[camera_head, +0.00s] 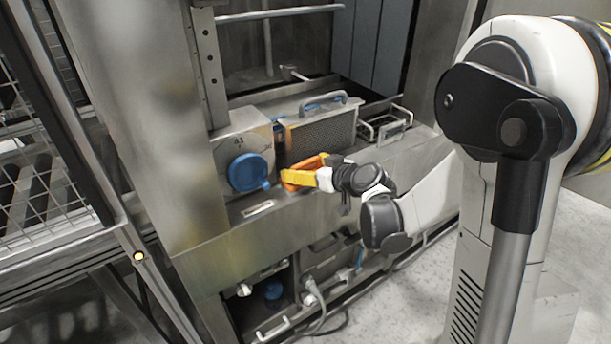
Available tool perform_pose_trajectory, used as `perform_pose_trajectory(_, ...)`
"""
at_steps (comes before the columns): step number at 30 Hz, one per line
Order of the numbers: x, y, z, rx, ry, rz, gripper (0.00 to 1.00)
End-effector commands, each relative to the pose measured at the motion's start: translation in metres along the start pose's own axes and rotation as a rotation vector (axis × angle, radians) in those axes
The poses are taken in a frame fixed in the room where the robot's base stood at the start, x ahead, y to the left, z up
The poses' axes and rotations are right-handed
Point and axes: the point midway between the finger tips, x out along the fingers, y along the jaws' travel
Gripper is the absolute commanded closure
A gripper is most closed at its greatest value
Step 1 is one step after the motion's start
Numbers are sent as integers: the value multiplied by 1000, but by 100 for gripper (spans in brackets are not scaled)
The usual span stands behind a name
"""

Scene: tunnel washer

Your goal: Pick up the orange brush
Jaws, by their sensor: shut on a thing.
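The orange brush (302,177) is at the ledge of the steel machine, just right of a round blue cap. It shows as an orange block with a yellow part in front of it. My gripper (318,180) is at the brush and shut on it. The fingertips are small in this view and partly hidden by the wrist. I cannot tell whether the brush still touches the ledge.
The round blue cap (249,172) sits close left of the brush. A perforated steel box (322,133) with a handle stands just behind. A wire rack (386,124) is to the right. A steel post (150,120) rises at left. Hoses and fittings lie below the ledge.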

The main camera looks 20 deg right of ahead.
Motion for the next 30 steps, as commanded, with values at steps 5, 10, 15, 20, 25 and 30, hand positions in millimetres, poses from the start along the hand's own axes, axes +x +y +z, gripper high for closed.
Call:
perform_pose_trajectory(5, -1, 0, -3, 0, 0, 0, 46)
perform_pose_trajectory(10, -8, 0, -19, 0, 0, 0, 46)
perform_pose_trajectory(15, -23, 8, -45, 2, -1, 3, 46)
perform_pose_trajectory(20, -48, 43, -58, 4, 0, 6, 46)
perform_pose_trajectory(25, -73, 75, -71, 3, 0, 4, 46)
perform_pose_trajectory(30, -88, 95, -79, 1, 0, 1, 46)
